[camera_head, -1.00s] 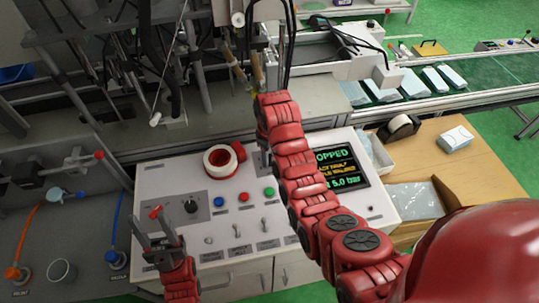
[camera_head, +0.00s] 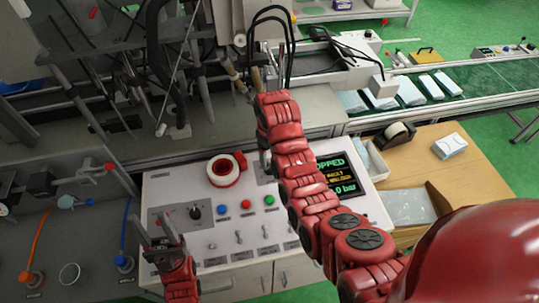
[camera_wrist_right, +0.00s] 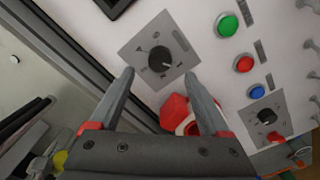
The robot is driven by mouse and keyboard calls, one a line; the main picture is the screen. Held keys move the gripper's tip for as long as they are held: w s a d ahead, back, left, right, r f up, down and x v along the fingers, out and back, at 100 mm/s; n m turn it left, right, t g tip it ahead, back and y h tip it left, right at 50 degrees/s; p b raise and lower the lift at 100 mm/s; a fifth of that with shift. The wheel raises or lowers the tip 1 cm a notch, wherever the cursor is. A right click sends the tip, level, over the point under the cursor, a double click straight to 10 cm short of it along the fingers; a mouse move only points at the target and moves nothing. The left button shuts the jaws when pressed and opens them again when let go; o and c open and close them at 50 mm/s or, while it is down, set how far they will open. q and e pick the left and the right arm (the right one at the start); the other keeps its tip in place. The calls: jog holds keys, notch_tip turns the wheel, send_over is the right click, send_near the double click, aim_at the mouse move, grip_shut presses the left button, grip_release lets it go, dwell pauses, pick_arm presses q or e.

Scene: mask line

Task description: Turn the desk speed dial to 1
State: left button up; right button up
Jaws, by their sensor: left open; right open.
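A black dial (camera_wrist_right: 160,60) on a grey square plate lies just beyond my right gripper (camera_wrist_right: 160,75) in the right wrist view. The two fingers stand apart, one on either side below the knob; I cannot tell if they touch it. A pale mark on the knob points to the lower right; its scale is unreadable. In the head view my right arm hides this dial. A second black dial (camera_head: 195,212) is at the panel's left; it also shows in the right wrist view (camera_wrist_right: 267,116). My left gripper (camera_head: 150,218) is open and empty at the panel's left edge.
Blue (camera_head: 221,209), red (camera_head: 245,204) and green (camera_head: 269,200) buttons sit on the white panel (camera_head: 215,240), with toggle switches below. A red-and-white tape roll (camera_head: 226,170) lies behind them. A display (camera_head: 335,175) is on the right.

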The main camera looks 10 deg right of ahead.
aim_at(270, 167)
notch_tip(270, 167, up, 11)
jog(key=p, duration=0.8)
jog(key=shift+r, duration=0.2)
